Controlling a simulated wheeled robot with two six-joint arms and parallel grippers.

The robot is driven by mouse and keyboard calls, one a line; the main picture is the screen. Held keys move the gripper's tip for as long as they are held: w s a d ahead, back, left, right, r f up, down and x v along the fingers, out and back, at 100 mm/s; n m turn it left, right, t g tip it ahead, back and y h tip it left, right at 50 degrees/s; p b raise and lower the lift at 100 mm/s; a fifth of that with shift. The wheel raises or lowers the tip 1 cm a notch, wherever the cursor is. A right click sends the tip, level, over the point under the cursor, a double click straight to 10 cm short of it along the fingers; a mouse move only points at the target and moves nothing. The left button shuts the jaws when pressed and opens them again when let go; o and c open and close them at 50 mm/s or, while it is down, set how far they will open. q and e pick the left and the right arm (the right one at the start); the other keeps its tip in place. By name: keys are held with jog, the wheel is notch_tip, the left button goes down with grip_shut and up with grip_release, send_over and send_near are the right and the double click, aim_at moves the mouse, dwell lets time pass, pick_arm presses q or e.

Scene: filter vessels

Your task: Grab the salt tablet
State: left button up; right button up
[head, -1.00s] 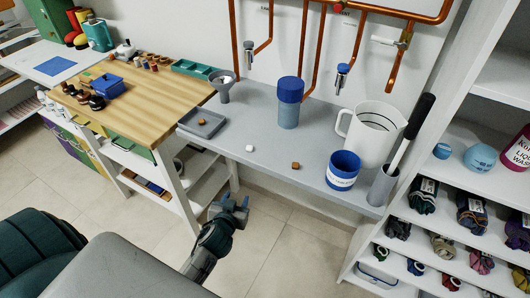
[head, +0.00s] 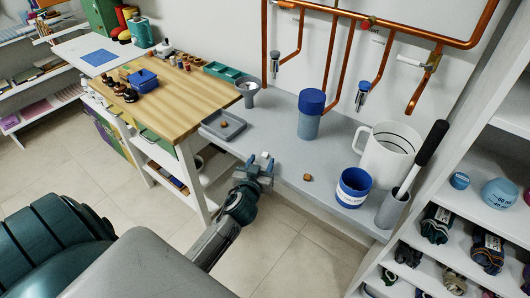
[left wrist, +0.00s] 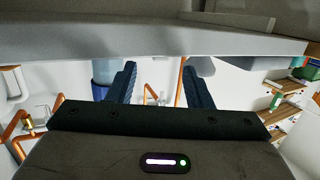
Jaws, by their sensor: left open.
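A small white block (head: 265,155), which looks like the salt tablet, lies near the front edge of the grey shelf (head: 285,130). My left gripper (head: 258,167) is open and empty at that front edge, just in front of the white block in the head view. Whether the fingers overlap the shelf top or stop short of it is hard to tell. In the left wrist view the left gripper's two dark fingers (left wrist: 157,85) stand apart with nothing between them, and the tablet cannot be made out. My right gripper is not in view.
A brown cube (head: 307,177) lies right of the white block; another (head: 224,124) sits in a grey tray (head: 210,133). A blue-lidded vessel (head: 310,115), blue cup (head: 352,188), white jug (head: 385,150) and grey holder (head: 391,210) stand on the shelf. A wooden-topped table (head: 180,95) is left.

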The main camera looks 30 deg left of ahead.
aim_at(265, 155)
pick_arm(q)
jog(key=shift+x, duration=1.25)
jog(key=shift+w+f, duration=0.1)
jog(key=shift+w, duration=0.05)
jog(key=c, duration=0.9)
grip_shut()
